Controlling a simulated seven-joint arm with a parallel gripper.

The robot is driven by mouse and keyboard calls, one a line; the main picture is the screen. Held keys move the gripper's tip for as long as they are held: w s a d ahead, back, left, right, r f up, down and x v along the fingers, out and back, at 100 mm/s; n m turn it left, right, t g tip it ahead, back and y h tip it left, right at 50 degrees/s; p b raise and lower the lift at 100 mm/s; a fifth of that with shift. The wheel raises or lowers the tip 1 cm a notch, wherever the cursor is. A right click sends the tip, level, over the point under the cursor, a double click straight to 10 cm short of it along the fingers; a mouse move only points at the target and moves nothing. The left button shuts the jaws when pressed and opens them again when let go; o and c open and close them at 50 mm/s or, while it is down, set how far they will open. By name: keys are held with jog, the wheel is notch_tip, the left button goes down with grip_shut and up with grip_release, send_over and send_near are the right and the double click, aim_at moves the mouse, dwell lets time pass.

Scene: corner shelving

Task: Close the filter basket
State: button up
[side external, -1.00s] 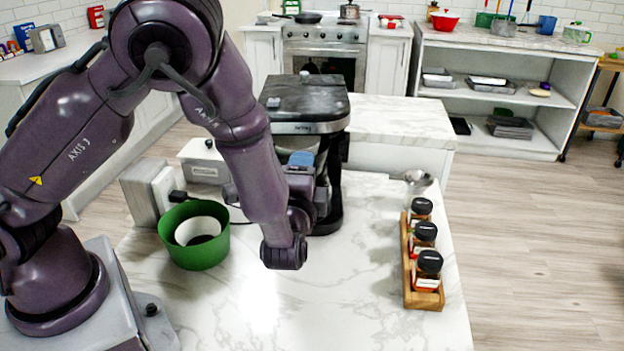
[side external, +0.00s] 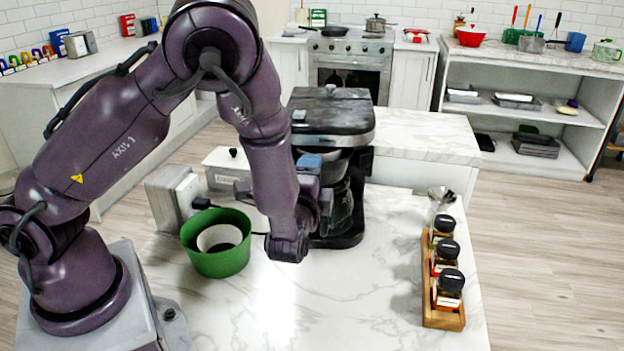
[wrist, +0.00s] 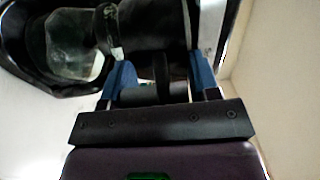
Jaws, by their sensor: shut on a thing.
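The coffee machine (side external: 332,120) stands on the marble counter, dark with a grey band under its top. Its filter basket (side external: 336,156) is mostly hidden under the machine's head by my arm and gripper; I cannot tell how far it is swung out. My gripper (side external: 312,166) is at the left side of the machine, just below the head. In the wrist view, its blue fingers lie on either side of a dark handle-like piece (wrist: 161,76), apparently the basket's handle, and are shut on it. A glass carafe (wrist: 75,45) shows at the upper left there.
A green bowl-like container (side external: 218,262) with a white ring inside stands left of my gripper. A wooden rack (side external: 443,318) of spice jars stands at the right. Grey-white boxes (side external: 172,198) stand behind the green container. The middle of the counter is clear.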

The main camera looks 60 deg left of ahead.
jog(key=shift+s+a+f+g, duration=0.2)
jog(key=shift+a+f+g, duration=0.05)
jog(key=shift+a+g, duration=0.05)
jog(key=o, duration=1.1)
jog(key=shift+o, duration=0.5)
jog(key=shift+w+d+r, duration=0.1)
jog(key=shift+d, duration=0.1)
jog(key=v, duration=1.3)
